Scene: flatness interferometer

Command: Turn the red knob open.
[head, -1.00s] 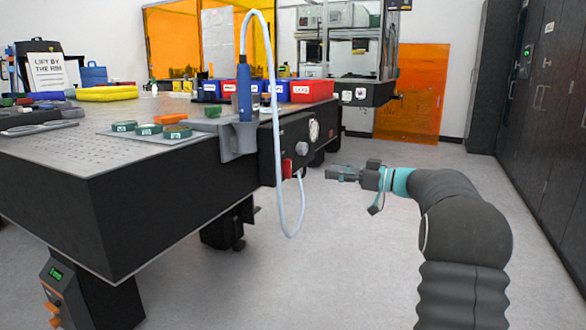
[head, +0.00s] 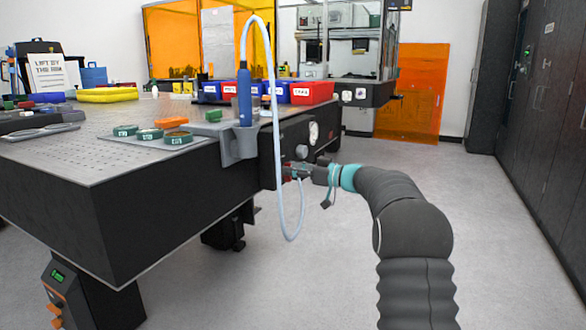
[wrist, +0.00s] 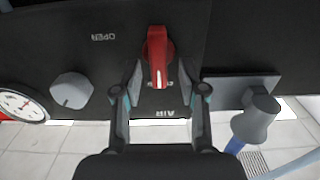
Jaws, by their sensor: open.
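The red knob (wrist: 157,52) is on the dark panel (wrist: 215,40) at the table's side, in the upper middle of the wrist view. Its lever lies along the picture's vertical. My gripper (wrist: 160,78) is open, with one finger on each side of the knob's lower end; I cannot tell whether they touch it. The word OPEN (wrist: 104,37) is on the panel to the left of the knob, upside down in this view. In the head view my gripper (head: 294,172) is at the panel and mostly hides the knob.
A grey round knob (wrist: 72,90) and a gauge (wrist: 22,106) are left of my gripper in the wrist view. A holder with a blue-handled tool (wrist: 255,120) is on the right. A pale hose (head: 278,130) hangs close to my gripper. The floor to the right is clear.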

